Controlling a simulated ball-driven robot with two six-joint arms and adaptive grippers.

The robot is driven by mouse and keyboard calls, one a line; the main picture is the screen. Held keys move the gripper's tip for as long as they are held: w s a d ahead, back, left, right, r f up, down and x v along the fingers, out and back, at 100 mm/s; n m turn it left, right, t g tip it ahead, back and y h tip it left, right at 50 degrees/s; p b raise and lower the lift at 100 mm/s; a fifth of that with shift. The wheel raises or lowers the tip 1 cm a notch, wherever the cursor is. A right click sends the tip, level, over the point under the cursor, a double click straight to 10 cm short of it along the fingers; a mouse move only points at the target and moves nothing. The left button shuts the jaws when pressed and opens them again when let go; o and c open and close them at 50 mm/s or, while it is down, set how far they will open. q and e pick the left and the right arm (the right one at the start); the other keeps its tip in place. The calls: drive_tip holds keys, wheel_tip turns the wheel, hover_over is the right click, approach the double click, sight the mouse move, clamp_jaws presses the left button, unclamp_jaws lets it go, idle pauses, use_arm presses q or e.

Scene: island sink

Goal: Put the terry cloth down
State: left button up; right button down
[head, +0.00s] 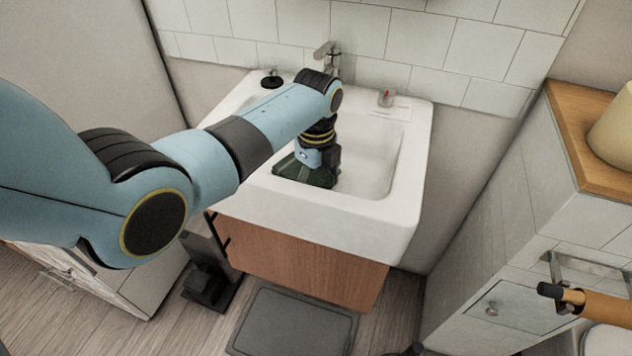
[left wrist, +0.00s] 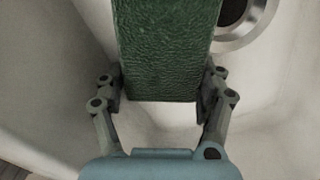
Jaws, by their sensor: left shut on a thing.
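The terry cloth (left wrist: 165,45) is dark green with a rough, bumpy surface. In the left wrist view it is between the two fingers of my left gripper (left wrist: 160,95), which is shut on it. In the head view a green part of the cloth (head: 287,167) shows beside my left gripper (head: 318,178), inside the white sink (head: 410,195). The arm hides part of the cloth and basin. I cannot tell whether the cloth touches the basin floor. The drain (left wrist: 245,18) shows next to the cloth in the left wrist view.
A chrome faucet (head: 328,57) stands behind the basin. A dark round item (head: 271,80) and a small clear item with red (head: 386,97) sit on the rim. A wooden counter (head: 585,150) is at right. The right part of the basin is clear.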

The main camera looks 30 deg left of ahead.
use_arm(q)
drive_tip(key=o, duration=1)
wheel_tip(320, 180, up, 12)
drive_tip(key=p, duration=0.2)
drive_tip(key=shift+s, duration=0.1)
